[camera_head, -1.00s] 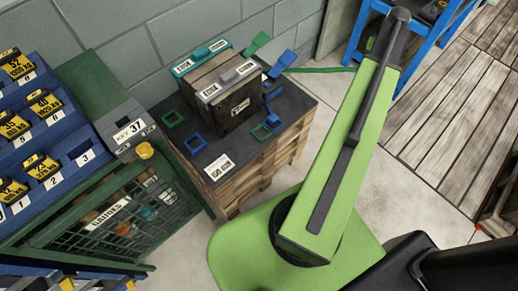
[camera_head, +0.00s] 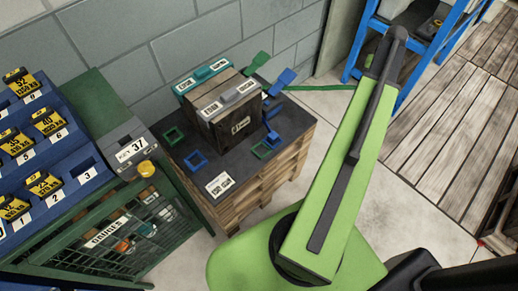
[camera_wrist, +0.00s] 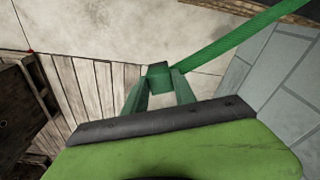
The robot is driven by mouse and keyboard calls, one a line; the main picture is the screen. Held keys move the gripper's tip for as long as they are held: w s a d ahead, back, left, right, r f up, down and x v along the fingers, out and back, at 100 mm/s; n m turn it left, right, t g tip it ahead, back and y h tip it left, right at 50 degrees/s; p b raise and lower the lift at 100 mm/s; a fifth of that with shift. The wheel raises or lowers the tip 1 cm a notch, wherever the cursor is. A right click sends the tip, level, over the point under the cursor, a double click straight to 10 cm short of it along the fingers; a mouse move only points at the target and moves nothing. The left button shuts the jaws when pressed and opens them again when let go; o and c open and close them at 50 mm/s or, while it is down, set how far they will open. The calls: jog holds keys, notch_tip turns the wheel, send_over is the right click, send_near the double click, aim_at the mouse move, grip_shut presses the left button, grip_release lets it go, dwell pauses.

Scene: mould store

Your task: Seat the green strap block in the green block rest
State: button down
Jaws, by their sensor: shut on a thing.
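The green strap block (camera_wrist: 158,75) shows in the wrist view, between the tips of my gripper (camera_wrist: 158,88), which is shut on it. The green strap (camera_wrist: 230,43) runs from the block to the upper right. In the head view the strap (camera_head: 320,87) runs from behind the mould to behind my arm, which hides the gripper and block. Two open green square frames lie on the dark pallet top: one left of the mould (camera_head: 173,135), one at its front right (camera_head: 261,151). I cannot tell which is the green block rest. The gripper is apart from both.
The strapped mould (camera_head: 230,125) stands on the pallet (camera_head: 265,185). Blue square frames (camera_head: 196,160) lie near the green ones. A green mesh cabinet (camera_head: 130,235) and blue numbered bins (camera_head: 50,150) stand left. A blue shelf (camera_head: 365,35) stands at the back right. Bare floor lies right of the pallet.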

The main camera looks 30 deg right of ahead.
notch_tip(320, 180, up, 16)
jog(key=p, duration=1.5)
jog(key=shift+f, duration=0.1)
jog(key=shift+s, duration=0.15)
